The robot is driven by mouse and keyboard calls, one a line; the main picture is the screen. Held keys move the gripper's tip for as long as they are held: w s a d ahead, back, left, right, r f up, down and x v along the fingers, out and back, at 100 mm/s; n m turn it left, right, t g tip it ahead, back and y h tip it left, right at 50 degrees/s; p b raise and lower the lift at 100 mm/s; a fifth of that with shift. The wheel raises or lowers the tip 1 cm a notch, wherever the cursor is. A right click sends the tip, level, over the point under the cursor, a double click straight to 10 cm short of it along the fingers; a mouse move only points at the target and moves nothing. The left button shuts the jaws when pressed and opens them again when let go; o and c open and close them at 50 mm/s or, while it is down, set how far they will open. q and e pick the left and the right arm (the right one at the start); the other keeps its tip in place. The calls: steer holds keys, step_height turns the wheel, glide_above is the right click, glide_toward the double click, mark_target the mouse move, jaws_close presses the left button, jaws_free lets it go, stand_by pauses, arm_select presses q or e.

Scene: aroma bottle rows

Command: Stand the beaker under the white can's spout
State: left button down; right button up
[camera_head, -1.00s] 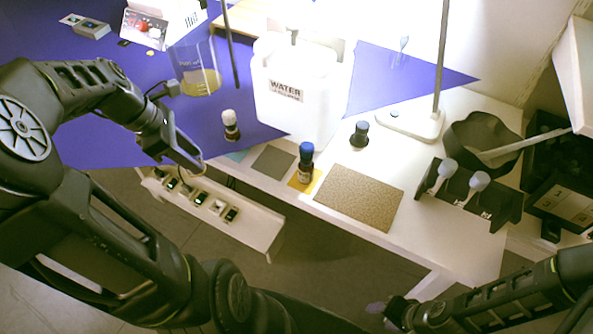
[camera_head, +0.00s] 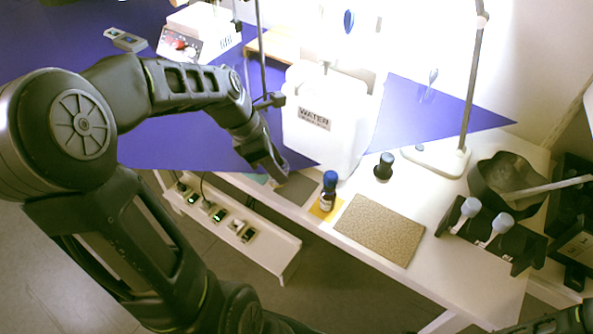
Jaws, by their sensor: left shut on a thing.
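The white can (camera_head: 335,140), labelled WATER, stands at the back of the white bench, at the edge of the purple surface. I cannot make out its spout. The clear beaker is almost wholly hidden behind my left arm; only a faint curved edge (camera_head: 246,74) seems to show beside it. My left gripper (camera_head: 277,170) points down just left of the can's lower part. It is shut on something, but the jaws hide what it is. A small white-capped bottle seen earlier is hidden around there. My right gripper is out of view.
A brown textured mat (camera_head: 380,229) lies to the right. A thin metal rod (camera_head: 261,50) stands left of the can. A power strip (camera_head: 240,225) runs below the bench edge.

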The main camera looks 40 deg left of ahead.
arm_select(q)
steer(key=shift+w+d, duration=1)
steer(key=shift+w, duration=0.1)
steer(key=shift+w+d, duration=0.1)
steer(key=shift+d, duration=0.05)
steer(key=x, duration=0.3)
steer(key=shift+f, duration=0.35)
steer(key=c, duration=0.9)
jaws_free()
steer(key=shift+f, duration=0.15)
steer(key=p+v, duration=0.1)
steer(key=v, duration=1.1)
